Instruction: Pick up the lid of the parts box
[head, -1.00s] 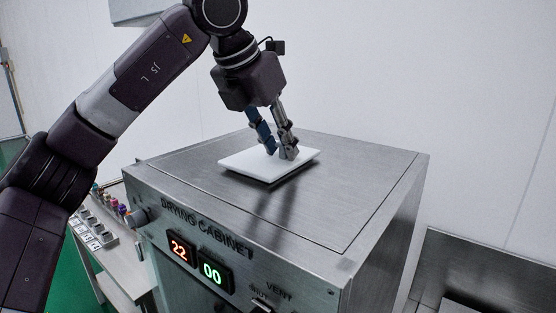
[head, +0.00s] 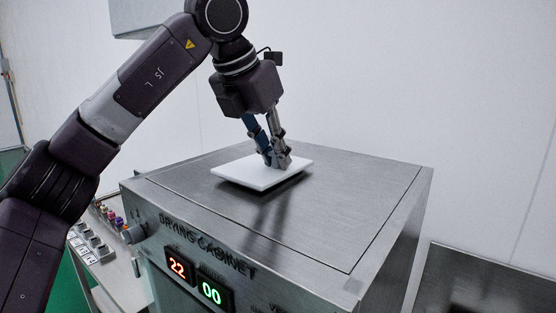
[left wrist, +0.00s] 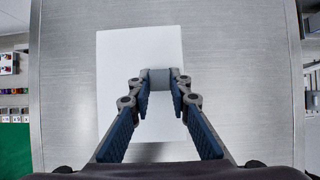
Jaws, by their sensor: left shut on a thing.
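The lid is a flat white rectangular plate (head: 240,172) above the steel top of the drying cabinet. It also shows in the left wrist view (left wrist: 120,60), with a small grey block-like handle (left wrist: 160,78) at its middle. My left gripper (head: 277,162) points down over the lid, its fingers closed on the handle. In the left wrist view the fingertips (left wrist: 161,88) press on the handle from both sides. A shadow shows below the lid's front edge; I cannot tell whether it is clear of the cabinet top. My right gripper is not in view.
The drying cabinet (head: 365,215) has a broad, otherwise bare steel top, with red and green displays on its front. A bench with buttons and coloured knobs (head: 100,240) stands at left. A steel surface (head: 480,280) lies at lower right. A white wall is behind.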

